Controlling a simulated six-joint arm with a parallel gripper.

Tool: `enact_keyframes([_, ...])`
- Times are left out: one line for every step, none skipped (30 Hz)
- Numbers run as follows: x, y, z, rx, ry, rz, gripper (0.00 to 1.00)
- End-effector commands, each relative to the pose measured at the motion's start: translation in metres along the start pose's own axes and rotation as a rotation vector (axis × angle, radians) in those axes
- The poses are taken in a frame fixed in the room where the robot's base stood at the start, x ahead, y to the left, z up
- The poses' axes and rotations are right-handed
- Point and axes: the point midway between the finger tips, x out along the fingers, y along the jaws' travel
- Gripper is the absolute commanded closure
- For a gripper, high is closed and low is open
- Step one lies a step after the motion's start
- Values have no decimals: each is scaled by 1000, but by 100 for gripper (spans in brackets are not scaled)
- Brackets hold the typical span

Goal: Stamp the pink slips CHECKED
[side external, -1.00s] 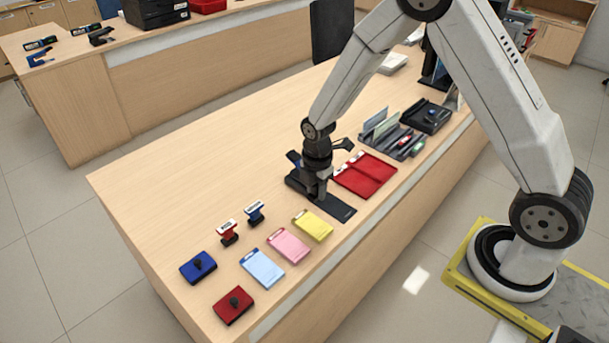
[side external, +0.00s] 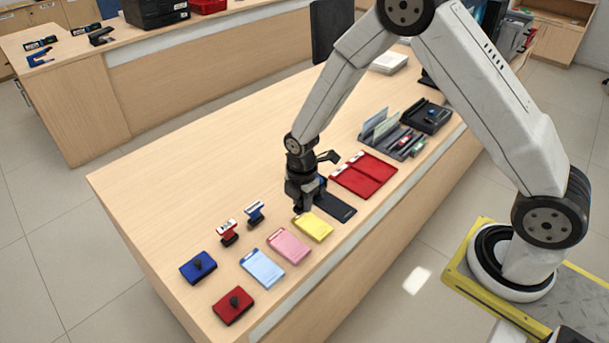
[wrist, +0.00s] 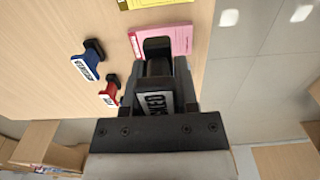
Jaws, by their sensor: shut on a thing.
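My gripper (side external: 302,205) is shut on a black stamp (wrist: 158,95) with a white label and dark letters, only partly legible. In the side view my gripper is beside the yellow slip pad (side external: 313,227) and the black mat (side external: 335,206); the stamp is mostly hidden there. The pink slips (side external: 289,246) lie in a pad between the yellow pad and the light-blue pad (side external: 263,268). In the wrist view the pink slips (wrist: 172,40) show beyond the stamp, partly covered by it. I cannot see any mark on them.
A red-handled stamp (side external: 228,232) and a blue-handled stamp (side external: 255,213) stand behind the slips. A blue ink pad (side external: 198,267) and a red ink pad (side external: 233,305) lie at left. A red tray (side external: 363,175) lies at right. The counter's back left is bare.

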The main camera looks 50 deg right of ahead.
Motion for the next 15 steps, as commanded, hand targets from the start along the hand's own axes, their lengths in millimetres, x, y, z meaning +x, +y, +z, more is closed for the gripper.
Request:
enact_keyframes([6,1,-11,-5,0,-2,100])
enact_keyframes([8,2,-17,-6,-1,-2,100])
enact_keyframes([12,2,-24,-5,-1,-2,100])
enact_keyframes([14,3,-29,-5,-1,-1,100])
enact_keyframes([16,3,-33,-5,-1,-2,100])
enact_keyframes([19,3,-39,-3,-1,-2,100])
enact_keyframes([21,3,-42,-4,-1,-2,100])
enact_keyframes([22,4,-45,-3,-1,-1,100])
enact_keyframes([23,4,-48,-1,-1,-1,100])
enact_keyframes([24,4,-49,-1,-1,0,100])
enact_keyframes([25,4,-50,0,-1,-1,100])
enact_keyframes([25,4,-51,0,-1,-1,100])
enact_keyframes([25,4,-51,0,-1,-1,100])
enact_keyframes([25,4,-51,0,-1,-1,100])
enact_keyframes([25,4,-51,0,-1,0,100])
